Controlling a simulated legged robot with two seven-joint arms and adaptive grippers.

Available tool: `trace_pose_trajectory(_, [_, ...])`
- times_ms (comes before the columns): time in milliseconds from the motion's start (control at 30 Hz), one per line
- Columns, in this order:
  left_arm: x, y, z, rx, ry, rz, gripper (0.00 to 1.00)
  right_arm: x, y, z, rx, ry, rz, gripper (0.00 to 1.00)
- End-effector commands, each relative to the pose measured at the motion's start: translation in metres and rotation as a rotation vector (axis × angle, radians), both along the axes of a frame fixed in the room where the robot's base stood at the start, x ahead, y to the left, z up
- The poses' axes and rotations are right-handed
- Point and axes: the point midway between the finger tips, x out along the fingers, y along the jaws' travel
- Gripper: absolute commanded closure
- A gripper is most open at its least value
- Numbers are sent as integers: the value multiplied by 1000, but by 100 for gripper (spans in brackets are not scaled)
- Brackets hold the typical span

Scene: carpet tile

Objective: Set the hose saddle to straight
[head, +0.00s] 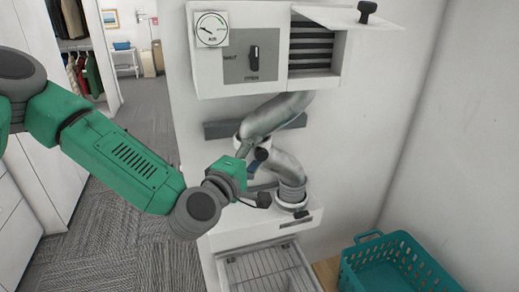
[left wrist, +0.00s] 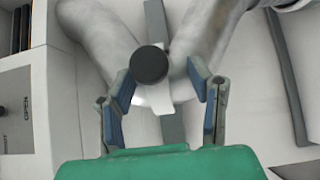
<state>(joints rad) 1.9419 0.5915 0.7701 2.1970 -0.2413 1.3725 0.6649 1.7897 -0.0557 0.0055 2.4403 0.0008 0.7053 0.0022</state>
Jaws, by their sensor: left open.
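A grey hose (head: 272,121) bends down from the white wall unit to a round collar (head: 292,203) on a white ledge. In the left wrist view, the hose (left wrist: 205,35) shows as two pale lengths slanting to either side. Between them is a round black knob (left wrist: 150,64) on a white pointed piece (left wrist: 165,118), seemingly the saddle, over a dark grey bar (left wrist: 155,22). My left gripper (head: 259,176) is open at the hose's bend; in its wrist view its fingers (left wrist: 160,82) stand either side of the knob. Contact cannot be told. My right gripper is not in view.
The white unit (head: 207,76) carries an air gauge (head: 212,29), a black SHUT/OPEN switch (head: 254,58) and a raised flap (head: 335,17) with a black knob. A wire rack (head: 268,270) is below. A teal basket (head: 372,240) stands at right by the wall. Carpet lies at left.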

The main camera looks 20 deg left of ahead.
Motion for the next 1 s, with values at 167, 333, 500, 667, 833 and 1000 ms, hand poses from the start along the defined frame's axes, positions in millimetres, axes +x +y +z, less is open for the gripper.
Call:
trace_pose_trajectory(167, [1, -8, 1, 6, 1, -3, 71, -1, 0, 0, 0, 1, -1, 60])
trace_pose_trajectory(333, [3, -7, 0, 4, 2, -4, 100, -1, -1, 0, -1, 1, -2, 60])
trace_pose_trajectory(500, [6, -9, -2, 2, 1, -8, 100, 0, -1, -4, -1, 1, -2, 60])
trace_pose_trajectory(667, [27, -41, -5, 2, -1, -10, 100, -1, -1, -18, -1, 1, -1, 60])
trace_pose_trajectory(833, [56, -80, -5, 3, 2, -5, 100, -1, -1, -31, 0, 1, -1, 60])
trace_pose_trajectory(1000, [72, -102, -4, 4, 5, 1, 100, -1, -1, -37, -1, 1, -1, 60])
